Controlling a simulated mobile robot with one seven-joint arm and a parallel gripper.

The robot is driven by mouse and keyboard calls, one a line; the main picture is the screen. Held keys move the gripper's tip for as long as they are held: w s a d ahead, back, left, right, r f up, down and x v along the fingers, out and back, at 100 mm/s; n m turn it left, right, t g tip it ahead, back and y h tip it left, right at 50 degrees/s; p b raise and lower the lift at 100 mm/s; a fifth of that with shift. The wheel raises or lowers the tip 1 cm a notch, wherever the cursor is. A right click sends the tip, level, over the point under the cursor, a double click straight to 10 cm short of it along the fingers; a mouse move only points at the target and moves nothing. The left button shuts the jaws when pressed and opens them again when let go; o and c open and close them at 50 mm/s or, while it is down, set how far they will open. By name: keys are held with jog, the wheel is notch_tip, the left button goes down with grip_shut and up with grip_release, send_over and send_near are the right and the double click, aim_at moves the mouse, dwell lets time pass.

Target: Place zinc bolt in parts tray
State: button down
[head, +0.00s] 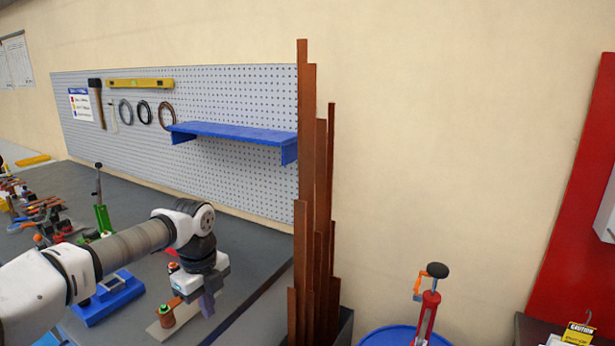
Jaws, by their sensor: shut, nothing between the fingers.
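My gripper (207,303) points down over the right end of the dark workbench, shut and empty. A small dark round part with an orange-red base (166,314) stands just left of the fingers, on a pale flat plate (180,318). I cannot tell whether the fingers touch the plate. I cannot make out a zinc bolt.
A green-based upright tool (102,215) and cluttered hand tools (40,215) occupy the bench's left. Tall copper bars (308,200) stand at the bench's right end. A blue shelf (235,134) juts from the pegboard (240,175). The bench's rear strip (130,195) is clear.

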jog(key=w+d+f+m+b, duration=0.1)
jog(key=d+f+m+b, duration=0.1)
jog(key=d+f+m, duration=0.8)
jog(key=w+d+f+m+b, duration=0.2)
jog(key=d+f+m, duration=0.3)
jog(key=f+m, duration=0.75)
jog(key=s+d+f+m+b, duration=0.1)
jog(key=s+d+f+m, duration=0.2)
jog(key=m, duration=0.9)
jog(key=s+d+f+m+b, duration=0.2)
jog(key=s+d+f+m, duration=0.2)
jog(key=d+f+m, duration=0.5)
notch_tip(320, 180, down, 4)
jog(key=m, duration=0.4)
jog(key=shift+s+d+f, duration=0.2)
jog(key=shift+s+d, duration=0.05)
jog(key=shift+d, duration=0.1)
